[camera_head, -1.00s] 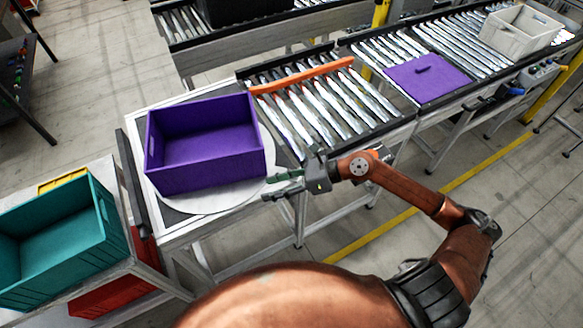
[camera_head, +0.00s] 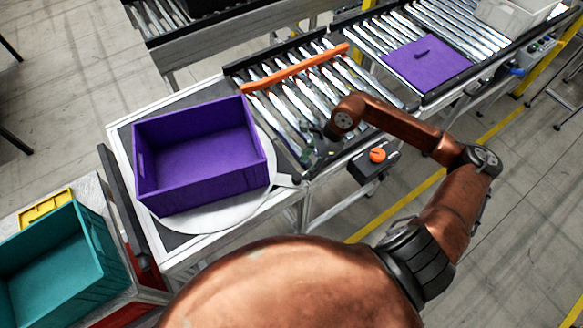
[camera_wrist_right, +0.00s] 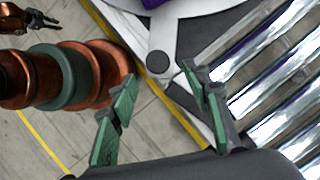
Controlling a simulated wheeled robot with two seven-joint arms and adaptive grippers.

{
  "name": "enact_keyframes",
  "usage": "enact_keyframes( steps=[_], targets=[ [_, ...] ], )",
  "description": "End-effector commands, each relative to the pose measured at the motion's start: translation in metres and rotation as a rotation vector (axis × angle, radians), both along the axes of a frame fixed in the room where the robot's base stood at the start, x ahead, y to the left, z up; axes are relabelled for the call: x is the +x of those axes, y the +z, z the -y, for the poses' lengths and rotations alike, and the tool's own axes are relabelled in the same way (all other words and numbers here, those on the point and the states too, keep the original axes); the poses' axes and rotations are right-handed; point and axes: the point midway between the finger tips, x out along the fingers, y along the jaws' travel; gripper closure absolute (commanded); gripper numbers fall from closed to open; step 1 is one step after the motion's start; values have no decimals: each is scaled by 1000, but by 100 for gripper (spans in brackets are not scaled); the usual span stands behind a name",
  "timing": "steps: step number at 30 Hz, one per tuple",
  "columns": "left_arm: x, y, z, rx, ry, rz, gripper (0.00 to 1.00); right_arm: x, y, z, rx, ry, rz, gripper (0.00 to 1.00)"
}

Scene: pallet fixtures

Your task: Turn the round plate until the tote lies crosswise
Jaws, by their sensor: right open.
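The purple tote (camera_head: 200,190) is an empty open box, standing on the white round plate (camera_head: 215,218) with its long side running roughly left to right in the head view. The plate's handle tab (camera_head: 287,180) sticks out at the right; in the wrist view the tab (camera_wrist_right: 160,66) has a round end. My right gripper (camera_head: 312,150) is up and right of the tab in the head view. In the wrist view my right gripper (camera_wrist_right: 162,75) is open, its green fingers apart with nothing held. My left gripper (camera_wrist_right: 48,20) shows small at the wrist view's top left; its state is unclear.
A roller conveyor (camera_head: 305,95) with an orange bar (camera_head: 295,67) across it lies right of the plate's table. A control box with an orange knob (camera_head: 377,155) hangs at its front edge. A teal crate (camera_head: 60,265) stands at lower left. A purple panel (camera_head: 427,62) lies farther right.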

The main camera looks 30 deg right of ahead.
Motion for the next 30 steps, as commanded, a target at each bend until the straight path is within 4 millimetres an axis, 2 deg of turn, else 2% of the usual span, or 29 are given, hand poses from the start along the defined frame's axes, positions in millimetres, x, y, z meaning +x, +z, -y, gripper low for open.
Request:
enact_keyframes(
  steps=[4, 9, 12, 18, 26, 30],
  targets=[
    [-10, 2, 0, 0, 3, -12, 77, 4, -17, -11, 4, 8, -2, 56],
    [-33, 3, -2, 2, 9, -40, 77, 9, -42, -23, 5, 11, -2, 56],
    [-38, 4, -2, 3, 10, -47, 77, 11, -54, -28, 5, 11, -1, 56],
    [-25, 5, -1, 2, 7, -31, 77, 13, -68, -31, 3, 9, 0, 56],
    [-7, 6, 0, 1, 3, -7, 77, 12, -69, -31, 2, 7, -1, 56],
    [-9, 6, 0, 1, 3, -9, 77, 12, -69, -31, 2, 7, -1, 65]
  ],
)
